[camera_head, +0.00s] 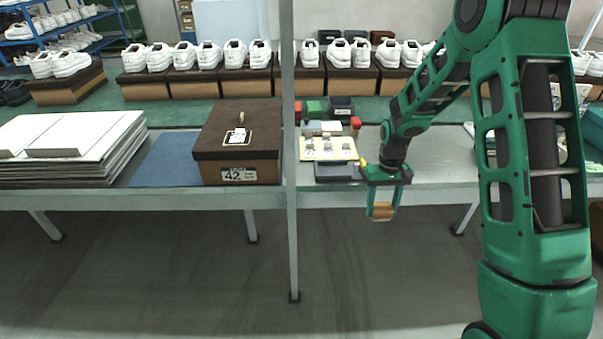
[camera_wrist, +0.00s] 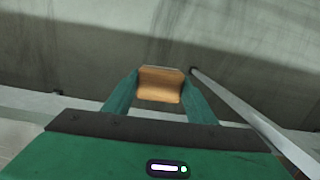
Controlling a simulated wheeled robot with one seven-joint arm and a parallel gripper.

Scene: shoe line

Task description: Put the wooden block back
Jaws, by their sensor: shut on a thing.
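The wooden block (camera_wrist: 160,84) is orange-brown and sits between the fingertips of my gripper (camera_wrist: 160,90) in the wrist view. In the head view my gripper (camera_head: 383,205) points down and is shut on the block (camera_head: 382,212). It hangs in front of the table's front edge, over the floor, just right of a grey tray. The place that the block belongs to cannot be told from these frames.
On the table (camera_head: 440,170) stand a yellow board (camera_head: 329,149) with small parts and a grey tray (camera_head: 336,171). A brown shoe box (camera_head: 238,145) marked 42 and stacked white sheets (camera_head: 70,150) lie left. A thin upright post (camera_head: 290,230) stands left of my gripper.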

